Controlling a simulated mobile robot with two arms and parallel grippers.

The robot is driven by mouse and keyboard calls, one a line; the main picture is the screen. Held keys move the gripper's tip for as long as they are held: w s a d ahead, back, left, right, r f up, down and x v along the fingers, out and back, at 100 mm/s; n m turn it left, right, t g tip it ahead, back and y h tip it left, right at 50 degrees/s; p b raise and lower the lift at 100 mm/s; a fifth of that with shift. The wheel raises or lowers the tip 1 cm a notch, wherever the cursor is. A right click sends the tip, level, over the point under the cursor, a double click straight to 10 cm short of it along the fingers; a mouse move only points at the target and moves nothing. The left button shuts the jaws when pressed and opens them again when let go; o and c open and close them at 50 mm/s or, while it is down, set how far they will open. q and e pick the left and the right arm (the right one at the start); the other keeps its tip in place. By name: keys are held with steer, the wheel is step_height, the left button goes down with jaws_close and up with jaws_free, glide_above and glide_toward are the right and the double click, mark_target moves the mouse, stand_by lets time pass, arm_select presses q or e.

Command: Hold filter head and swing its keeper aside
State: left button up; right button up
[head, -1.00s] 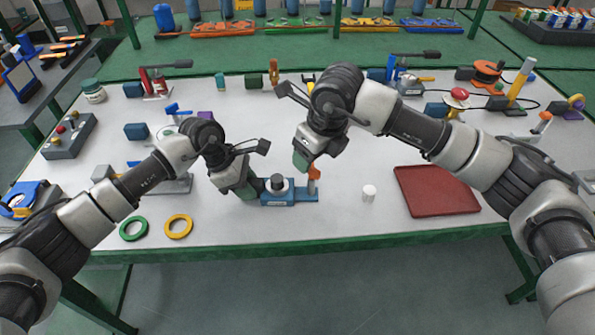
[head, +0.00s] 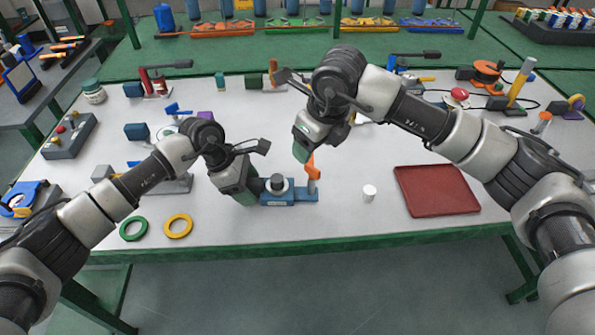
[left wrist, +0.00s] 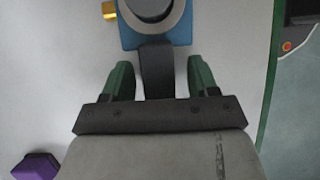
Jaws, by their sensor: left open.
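The filter head is a blue block (head: 291,197) with a dark round cap (head: 277,182) in a pale ring, near the table's front edge. In the left wrist view the blue block (left wrist: 128,36) is at the top, with a dark bar (left wrist: 157,70) reaching from it. My left gripper (head: 256,189) is open, its green fingers either side of this bar with gaps showing. The orange keeper (head: 312,169) stands on a grey post at the block's right end. My right gripper (head: 301,152) is just above and left of the keeper; its finger gap is hidden.
A white cylinder (head: 369,192) and a red tray (head: 437,203) lie to the right. A green ring (head: 133,229) and a yellow ring (head: 178,226) lie front left. A purple block (left wrist: 36,166) shows in the left wrist view. Several other fixtures stand farther back.

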arm_select(q)
steer(key=v, duration=1.2)
steer(key=shift+s, duration=0.1)
